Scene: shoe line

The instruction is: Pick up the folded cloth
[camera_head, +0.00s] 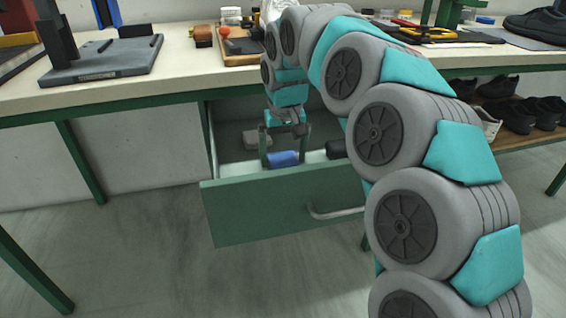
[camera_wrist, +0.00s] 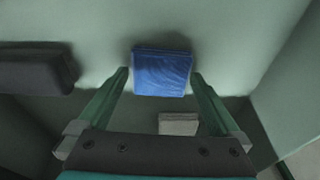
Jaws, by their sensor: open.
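The folded cloth (camera_wrist: 162,72) is a blue, flat, roughly square bundle lying on the pale floor of the open drawer. In the head view the cloth (camera_head: 283,159) shows low in the drawer, near its front panel. My gripper (camera_wrist: 160,76) is open, with its two green fingers on either side of the cloth. The left finger is close to the cloth's left edge and the right finger close to its right edge. I cannot tell whether either touches it. In the head view my gripper (camera_head: 282,160) points down into the drawer.
The drawer (camera_head: 280,207) is green with a metal handle. A dark block (camera_wrist: 35,72) lies left of the cloth in the wrist view, and a light grey block (camera_wrist: 178,124) lies below it. The drawer walls are close around. Tools and shoes crowd the workbench (camera_head: 150,88) above.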

